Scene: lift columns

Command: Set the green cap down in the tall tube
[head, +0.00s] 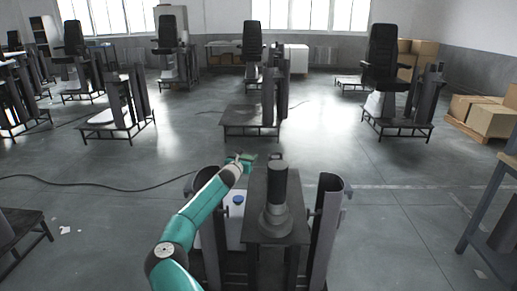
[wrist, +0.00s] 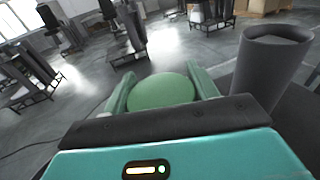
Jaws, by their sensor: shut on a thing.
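The green cap (wrist: 160,92) is round and sits between the two green fingers of my gripper (wrist: 162,95) in the wrist view. In the head view the green cap (head: 248,157) and my gripper (head: 240,160) are small, beyond and left of a dark upright tube. This tall tube (head: 277,185) stands on a wider collar on a dark stand. In the wrist view a grey tube (wrist: 267,70), seemingly the same one, stands at the right with its open top showing. The cap is apart from it, to its left. The inside bottom of the tube is hidden.
Tall curved side pieces stand right (head: 325,225) and left of the dark stand (head: 258,205).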

